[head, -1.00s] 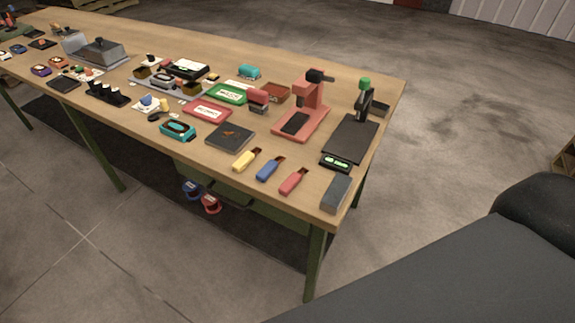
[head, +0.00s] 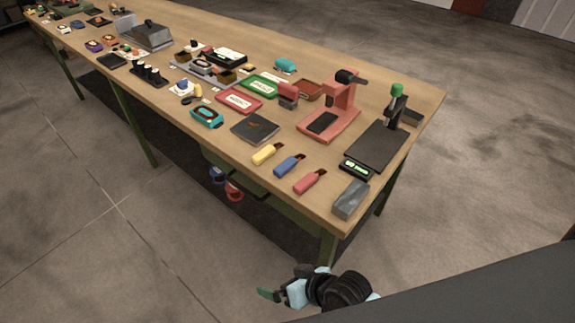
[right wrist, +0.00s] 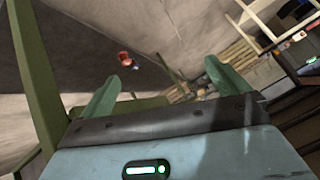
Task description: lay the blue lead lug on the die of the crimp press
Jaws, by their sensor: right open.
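The blue lead lug (head: 289,165) lies on the tabletop near the front edge, between a yellow lug (head: 266,154) and a red lug (head: 309,182). The crimp press (head: 343,98) is the red upright machine behind the lugs. Its dark die (head: 322,122) is bare on the press's base. My right gripper (head: 285,284) is low in front of the table, below the tabletop and well apart from the lug. Its green fingers (right wrist: 160,90) are spread and empty in the right wrist view. My left gripper is not in view.
A grey block (head: 351,199) sits at the near corner of the table (head: 405,155). A black plate with a green-lit display (head: 357,168) is right of the lugs. A dark square pad (head: 255,128) lies left.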

